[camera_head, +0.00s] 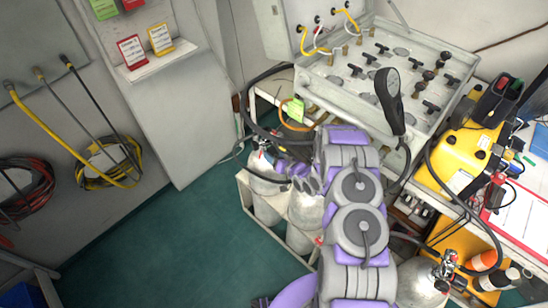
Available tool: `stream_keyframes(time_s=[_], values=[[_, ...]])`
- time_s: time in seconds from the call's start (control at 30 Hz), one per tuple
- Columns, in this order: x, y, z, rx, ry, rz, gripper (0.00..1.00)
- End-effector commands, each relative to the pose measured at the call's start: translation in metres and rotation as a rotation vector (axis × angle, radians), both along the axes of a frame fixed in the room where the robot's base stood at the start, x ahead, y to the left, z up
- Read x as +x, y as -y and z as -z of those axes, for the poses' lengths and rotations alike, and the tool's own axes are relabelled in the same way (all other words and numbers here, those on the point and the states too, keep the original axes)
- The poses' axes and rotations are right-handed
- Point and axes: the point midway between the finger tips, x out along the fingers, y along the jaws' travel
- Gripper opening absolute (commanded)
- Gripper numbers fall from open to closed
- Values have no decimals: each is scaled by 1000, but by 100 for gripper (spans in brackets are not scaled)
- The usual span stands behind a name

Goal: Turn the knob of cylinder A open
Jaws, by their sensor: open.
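Two pale grey cylinders stand upright in a white rack (243,190) at the centre: a left one (266,207) and a right one (304,220). I cannot read a letter on either, so I cannot tell which is cylinder A. The left one has a valve with a small red part (263,146) at its top. My gripper (281,162) is open over the cylinder tops, close to the left valve. My grey and purple arm hides much of the right cylinder. I cannot tell whether the jaws touch a knob.
The air panel (400,75) with several black knobs stands behind, with a black handset (389,98) at its front. Hoses (250,115) run near the left valve. A yellow machine (455,150) and another cylinder (418,285) are at right. The green floor (150,250) at left is clear.

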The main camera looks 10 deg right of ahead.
Motion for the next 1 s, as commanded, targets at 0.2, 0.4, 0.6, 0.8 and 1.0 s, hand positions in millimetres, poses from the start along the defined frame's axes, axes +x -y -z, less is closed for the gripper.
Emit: stream_keyframes(time_s=[0.2,0.4,0.6,0.8,1.0], values=[[13,-5,5,0,-1,1,69],[14,-5,5,0,-1,2,69],[14,-5,5,0,-1,1,59],[14,-5,5,0,-1,1,39],[14,-5,6,1,-2,2,20]])
